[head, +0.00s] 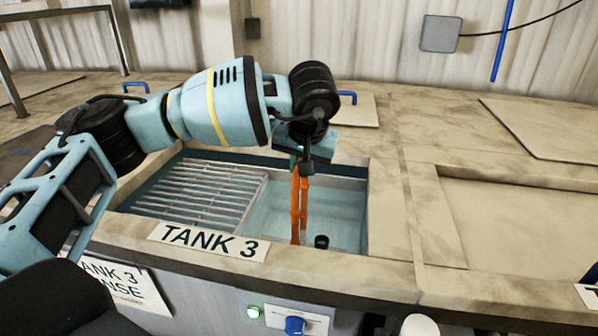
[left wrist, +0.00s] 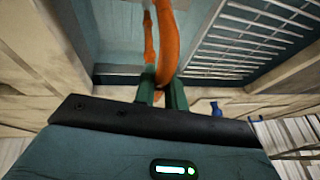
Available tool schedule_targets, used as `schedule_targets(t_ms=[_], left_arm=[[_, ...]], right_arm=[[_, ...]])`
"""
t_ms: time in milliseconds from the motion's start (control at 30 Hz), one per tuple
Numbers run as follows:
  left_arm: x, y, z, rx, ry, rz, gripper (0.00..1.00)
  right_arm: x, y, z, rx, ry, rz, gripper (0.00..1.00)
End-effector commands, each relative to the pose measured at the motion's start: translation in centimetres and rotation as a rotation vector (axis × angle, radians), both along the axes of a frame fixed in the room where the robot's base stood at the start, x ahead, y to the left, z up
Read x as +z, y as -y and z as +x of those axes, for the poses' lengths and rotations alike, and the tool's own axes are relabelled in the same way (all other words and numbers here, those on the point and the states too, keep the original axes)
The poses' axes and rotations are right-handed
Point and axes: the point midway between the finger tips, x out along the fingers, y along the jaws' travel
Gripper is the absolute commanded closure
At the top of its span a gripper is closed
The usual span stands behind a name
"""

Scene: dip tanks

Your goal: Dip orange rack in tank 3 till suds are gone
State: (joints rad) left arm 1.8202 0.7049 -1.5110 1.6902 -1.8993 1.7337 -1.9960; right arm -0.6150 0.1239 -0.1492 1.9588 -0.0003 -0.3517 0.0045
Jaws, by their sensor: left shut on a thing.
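Tank 3 (head: 372,190) is a rectangular opening in the worktop, labelled by a "TANK 3" plate (head: 208,241) on its front rim. Its right part holds pale blue, clear-looking liquid (head: 340,208). My left gripper (head: 303,160) points down over this part, shut on the orange rack (head: 299,205). The rack hangs upright; its lower end reaches down into the tank, and how deep it sits is unclear. In the left wrist view, the green fingers (left wrist: 163,92) close around the orange handle (left wrist: 166,45). I see no suds on the rack. My right gripper is out of view.
A slatted metal grate (head: 200,190) fills the tank's left part. A small black fitting (head: 321,242) sits in the right part. A green light (head: 254,312) and a blue knob (head: 294,326) are on the front panel. A flat lid (head: 545,127) lies to the right.

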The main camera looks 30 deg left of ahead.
Motion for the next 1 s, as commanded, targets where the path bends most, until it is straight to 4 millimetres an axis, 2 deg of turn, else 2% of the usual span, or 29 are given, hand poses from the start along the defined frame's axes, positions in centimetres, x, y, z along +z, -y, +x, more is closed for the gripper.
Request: schedule_targets(t_ms=[33,1000], left_arm=[[1.6,0.0,0.0,0.001,0.016,-0.002,1.0],[12.4,0.0,-0.1,0.001,0.011,-0.002,1.0]], right_arm=[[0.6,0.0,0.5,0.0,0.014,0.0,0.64],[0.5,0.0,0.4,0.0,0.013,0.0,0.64]])
